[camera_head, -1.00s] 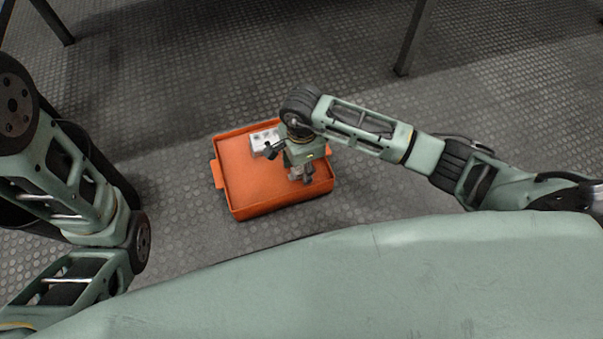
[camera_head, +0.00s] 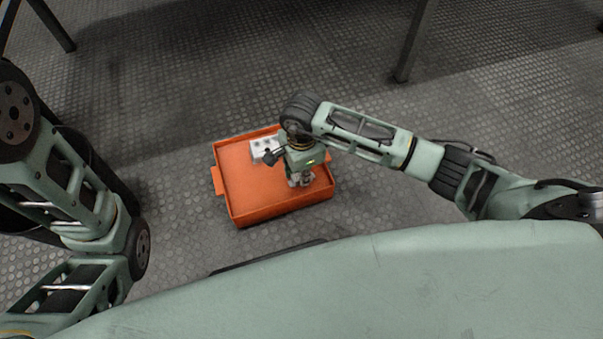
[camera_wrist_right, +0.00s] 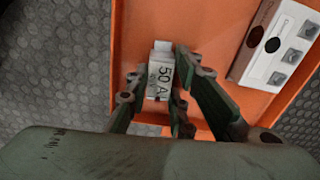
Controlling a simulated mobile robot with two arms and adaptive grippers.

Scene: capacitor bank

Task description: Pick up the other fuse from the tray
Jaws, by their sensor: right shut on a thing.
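The orange tray (camera_head: 262,203) stands on the floor at the middle of the head view, and its floor and rim also show in the right wrist view (camera_wrist_right: 205,30). My right gripper (camera_head: 299,178) is low over the tray's right side. In the right wrist view my right gripper (camera_wrist_right: 160,82) is shut on a pale grey fuse (camera_wrist_right: 160,70) marked "50 A", with a finger on each side of it. Whether the fuse touches the tray floor I cannot tell. My left gripper is not in view; only my left arm shows at the left.
A white block with dark round and square marks (camera_head: 262,150) lies at the tray's back edge, and it shows at the right in the wrist view (camera_wrist_right: 284,45). Dark metal legs (camera_head: 412,42) stand behind. The textured floor (camera_head: 365,190) around the tray is mostly clear.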

